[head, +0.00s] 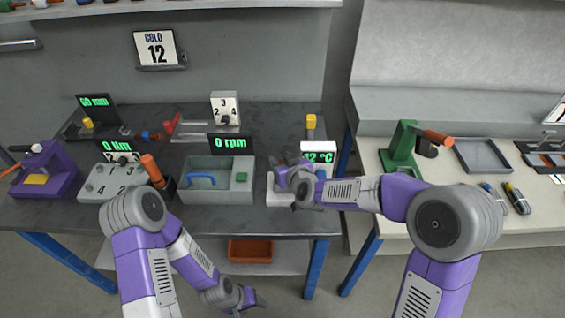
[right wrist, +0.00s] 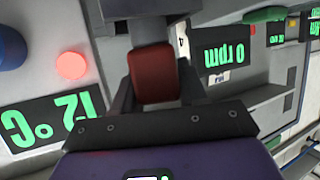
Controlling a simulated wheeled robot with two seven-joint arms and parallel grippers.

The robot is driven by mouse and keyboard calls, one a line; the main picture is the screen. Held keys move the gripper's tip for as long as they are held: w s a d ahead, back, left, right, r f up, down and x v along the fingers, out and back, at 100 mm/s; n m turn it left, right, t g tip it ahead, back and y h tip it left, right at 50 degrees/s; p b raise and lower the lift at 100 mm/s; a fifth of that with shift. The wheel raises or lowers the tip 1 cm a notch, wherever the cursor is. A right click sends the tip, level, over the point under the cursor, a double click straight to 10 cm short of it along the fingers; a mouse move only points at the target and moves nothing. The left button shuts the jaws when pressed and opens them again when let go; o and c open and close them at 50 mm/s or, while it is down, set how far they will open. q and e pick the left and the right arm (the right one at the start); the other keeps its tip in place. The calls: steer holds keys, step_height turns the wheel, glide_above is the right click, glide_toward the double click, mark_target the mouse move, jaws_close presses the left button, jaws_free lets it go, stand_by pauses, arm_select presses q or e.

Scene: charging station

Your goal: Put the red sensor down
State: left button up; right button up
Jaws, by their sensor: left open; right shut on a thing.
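The red sensor (right wrist: 153,76) is a red block between the two fingers of my right gripper (right wrist: 156,88) in the right wrist view. My right gripper (head: 281,178) is shut on it, above the grey station with the "12 °C" display (head: 319,152) in the head view. The arm and gripper hide the sensor in the head view. A grey part lies just beyond the red block; I cannot tell whether they touch. The display (right wrist: 48,118) also shows upside down in the wrist view. My left gripper (head: 247,300) is open and empty, low in front of the bench.
Left of my right gripper stands a grey basin (head: 215,195) with a blue handle and a "0 rpm" display (head: 230,143). A yellow-topped post (head: 311,127) stands behind the temperature station. A red round light (right wrist: 71,66) is beside its display. An orange bin (head: 250,251) sits below the bench.

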steer(key=shift+r, duration=0.15)
steer(key=shift+f, duration=0.2)
steer(key=o, duration=1.1)
steer(key=shift+c, duration=0.2)
steer(key=shift+r, duration=0.2)
steer(key=shift+s+d+r, duration=0.1)
steer(key=shift+s+r, duration=0.1)
steer(key=shift+s, duration=0.1)
steer(key=p+v, duration=0.2)
steer(key=v, duration=0.9)
steer(key=shift+s, duration=0.15)
steer(key=shift+f, duration=0.1)
